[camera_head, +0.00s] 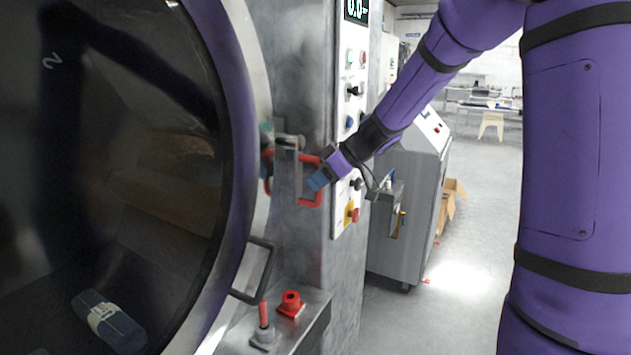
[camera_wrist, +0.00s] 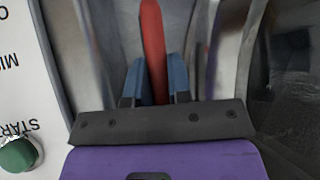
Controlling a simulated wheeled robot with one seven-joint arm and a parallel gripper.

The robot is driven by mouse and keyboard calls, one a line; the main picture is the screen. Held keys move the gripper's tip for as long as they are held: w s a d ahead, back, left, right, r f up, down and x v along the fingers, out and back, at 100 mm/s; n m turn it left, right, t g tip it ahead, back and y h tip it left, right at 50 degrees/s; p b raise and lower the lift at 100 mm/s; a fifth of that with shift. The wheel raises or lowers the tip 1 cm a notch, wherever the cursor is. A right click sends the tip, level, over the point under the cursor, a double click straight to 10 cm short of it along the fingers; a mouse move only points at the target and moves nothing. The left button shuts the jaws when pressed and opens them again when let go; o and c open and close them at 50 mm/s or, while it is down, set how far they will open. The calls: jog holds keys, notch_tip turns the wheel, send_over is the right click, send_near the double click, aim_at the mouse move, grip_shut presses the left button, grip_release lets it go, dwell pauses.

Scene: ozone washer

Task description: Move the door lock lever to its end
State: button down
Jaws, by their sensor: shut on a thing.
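The door lock lever (camera_head: 309,196) is a red loop handle beside the rim of the large round door (camera_head: 262,60), on the grey metal front of the washer. In the head view my gripper (camera_head: 318,180) is at the right side of the red loop. In the wrist view the lever shows as a red bar (camera_wrist: 153,40) running between the two blue fingers of my gripper (camera_wrist: 154,82). The fingers are shut on the bar. The lower end of the bar is hidden by the gripper body. A metal latch piece (camera_head: 288,141) sits above the lever by the door rim.
A control panel (camera_head: 350,120) with knobs and buttons is right of the lever. A green start button (camera_wrist: 18,155) shows close in the wrist view. Below are a black door handle (camera_head: 254,270) and a ledge with red-topped fittings (camera_head: 291,303). Open floor lies at right.

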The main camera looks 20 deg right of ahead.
jog(key=shift+w+d+h, duration=0.2)
jog(key=shift+d+h, duration=0.05)
jog(key=shift+h, duration=0.05)
dwell(0.4)
jog(key=c, duration=1.1)
grip_release()
jog(key=shift+o, duration=0.2)
jog(key=shift+d, duration=0.1)
jog(key=v, duration=1)
jog(key=shift+s+d, duration=0.15)
jog(key=shift+s, duration=0.2)
jog(key=shift+r, duration=0.15)
